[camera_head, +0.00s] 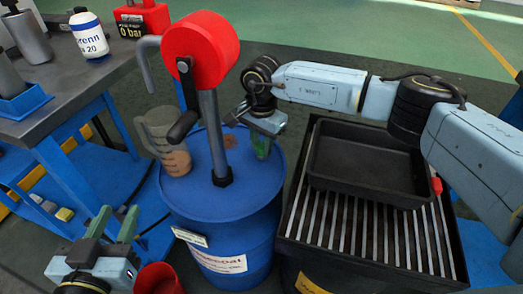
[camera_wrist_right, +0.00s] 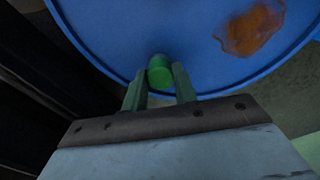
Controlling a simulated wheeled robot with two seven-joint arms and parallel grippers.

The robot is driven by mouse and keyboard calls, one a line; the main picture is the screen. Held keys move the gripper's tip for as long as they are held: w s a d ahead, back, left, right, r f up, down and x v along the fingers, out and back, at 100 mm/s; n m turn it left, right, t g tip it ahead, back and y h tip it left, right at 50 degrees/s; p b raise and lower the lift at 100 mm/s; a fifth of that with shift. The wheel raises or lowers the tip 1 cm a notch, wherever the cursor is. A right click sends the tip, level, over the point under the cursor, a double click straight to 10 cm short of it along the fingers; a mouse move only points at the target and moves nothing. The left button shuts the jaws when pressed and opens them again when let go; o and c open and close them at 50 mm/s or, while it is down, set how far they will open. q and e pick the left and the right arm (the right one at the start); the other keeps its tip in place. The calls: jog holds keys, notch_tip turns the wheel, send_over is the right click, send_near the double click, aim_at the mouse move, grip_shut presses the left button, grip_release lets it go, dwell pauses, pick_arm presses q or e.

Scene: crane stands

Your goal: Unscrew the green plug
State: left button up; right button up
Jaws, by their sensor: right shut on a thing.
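The blue drum (camera_head: 225,225) stands in the middle of the head view with a red-headed hand pump (camera_head: 208,52) on its lid. The green plug (camera_wrist_right: 160,72) sits near the lid's rim in the right wrist view. My right gripper (camera_wrist_right: 162,84) has its two green fingers on either side of the plug, shut on it. In the head view, my right gripper (camera_head: 262,146) reaches down to the right side of the lid and largely hides the plug. My left gripper (camera_head: 114,222) is open and empty at the lower left, with its fingers pointing up.
A black tray (camera_head: 365,165) rests on a slatted stand (camera_head: 345,225) at right. A workbench (camera_head: 75,85) with a white bottle (camera_head: 89,36) is at left. A red container (camera_head: 157,279) is at the bottom.

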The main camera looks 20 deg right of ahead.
jog(key=shift+w+r, duration=0.1)
jog(key=shift+r, duration=0.05)
jog(key=shift+n+b, duration=0.3)
jog(key=shift+n, duration=0.3)
jog(key=n, duration=0.4)
jog(key=o, duration=1.1)
jog(key=shift+c, duration=0.6)
